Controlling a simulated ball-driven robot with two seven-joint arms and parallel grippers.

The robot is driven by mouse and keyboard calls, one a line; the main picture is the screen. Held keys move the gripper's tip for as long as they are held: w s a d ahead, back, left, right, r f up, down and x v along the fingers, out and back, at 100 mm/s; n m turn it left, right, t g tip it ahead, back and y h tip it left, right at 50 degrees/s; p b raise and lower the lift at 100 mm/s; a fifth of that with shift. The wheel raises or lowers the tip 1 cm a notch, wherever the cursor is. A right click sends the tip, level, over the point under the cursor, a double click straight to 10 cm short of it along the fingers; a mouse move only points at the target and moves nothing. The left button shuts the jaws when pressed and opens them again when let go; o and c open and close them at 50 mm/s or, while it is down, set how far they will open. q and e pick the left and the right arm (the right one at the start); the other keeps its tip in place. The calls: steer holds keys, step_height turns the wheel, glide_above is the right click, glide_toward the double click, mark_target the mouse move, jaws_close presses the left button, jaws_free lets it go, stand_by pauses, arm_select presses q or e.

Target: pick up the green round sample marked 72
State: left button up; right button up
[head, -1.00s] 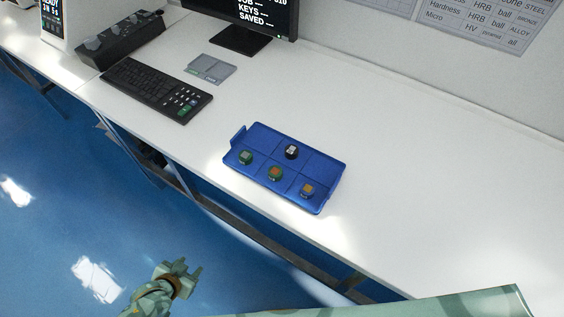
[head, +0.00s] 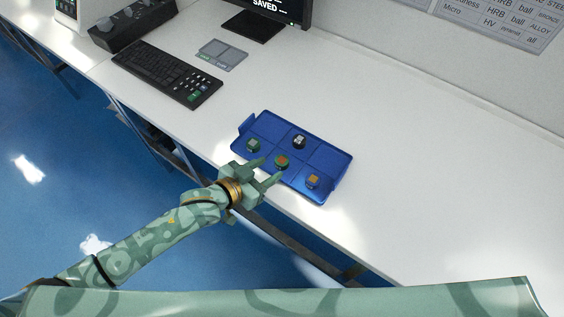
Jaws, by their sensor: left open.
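A blue compartment tray (head: 328,157) lies on the white bench and holds several small samples. Two samples have green round bodies: one with a grey-green top (head: 253,145) in the front left compartment, one with an orange-red top (head: 282,162) in the front middle one. Their marks are too small to read, so I cannot tell which is 72. My left gripper (head: 269,169) is open and reaches over the tray's front edge. Its fingertips point at the orange-topped green sample; I cannot tell whether they touch it. My right gripper is out of view.
A black sample with a white top (head: 298,141) and an orange-topped sample (head: 313,181) share the tray. The bench (head: 430,180) right of the tray is clear.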

mark_target(281, 161)
arm_select(q)
steer(key=b+x, duration=0.2)
steer(key=x, duration=0.4)
steer(key=shift+w+d, duration=0.15)
steer(key=shift+w, duration=0.1)
steer(key=shift+r, duration=0.1)
steer(key=c, duration=0.8)
